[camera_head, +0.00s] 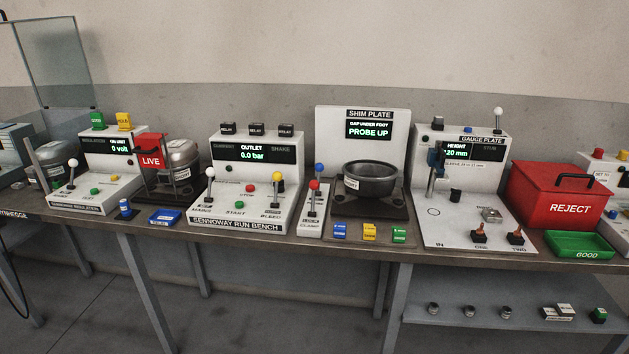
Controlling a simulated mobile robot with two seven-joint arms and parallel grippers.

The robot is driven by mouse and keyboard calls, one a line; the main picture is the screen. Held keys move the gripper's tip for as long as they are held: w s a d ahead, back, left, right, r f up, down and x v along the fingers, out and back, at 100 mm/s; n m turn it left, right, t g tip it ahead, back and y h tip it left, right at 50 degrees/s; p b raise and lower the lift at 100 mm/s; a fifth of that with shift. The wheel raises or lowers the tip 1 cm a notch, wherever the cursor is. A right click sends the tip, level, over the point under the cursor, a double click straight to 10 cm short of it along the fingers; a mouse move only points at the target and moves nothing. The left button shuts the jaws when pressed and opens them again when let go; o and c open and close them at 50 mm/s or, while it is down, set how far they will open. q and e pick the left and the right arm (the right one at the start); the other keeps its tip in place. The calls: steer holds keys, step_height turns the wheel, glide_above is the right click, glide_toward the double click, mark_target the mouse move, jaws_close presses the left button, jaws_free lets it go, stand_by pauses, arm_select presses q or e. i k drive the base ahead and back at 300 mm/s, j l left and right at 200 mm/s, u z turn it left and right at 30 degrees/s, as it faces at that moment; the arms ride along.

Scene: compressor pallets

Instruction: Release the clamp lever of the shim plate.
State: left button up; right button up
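The shim plate station (395,146) stands at the middle of the bench, with a white back panel whose display reads "PROBE UP". A dark round pot-shaped part (371,182) sits on its dark base plate (368,208). Left of the base is a narrow white panel (310,228) with small lettering that seems to read "CLAMP". A lever with a red knob (314,184) stands roughly upright on it. A blue knob (319,168) shows just behind the red one. Neither of my grippers is in view.
Blue, yellow and green tags (369,232) lie along the front of the shim plate. The run bench (246,180) with several levers stands left, the gauge plate (463,190) right. Further right are a red reject bin (562,196) and a green tray (580,245).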

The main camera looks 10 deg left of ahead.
mark_target(313, 185)
steer(key=i+j+z, duration=0.25)
steer(key=j, duration=0.15)
steer(key=j+z, duration=0.3)
steer(key=i+j+z, duration=0.25)
steer(key=j, duration=0.25)
steer(key=j+z, duration=0.25)
steer(key=j, duration=0.15)
steer(key=k, duration=0.05)
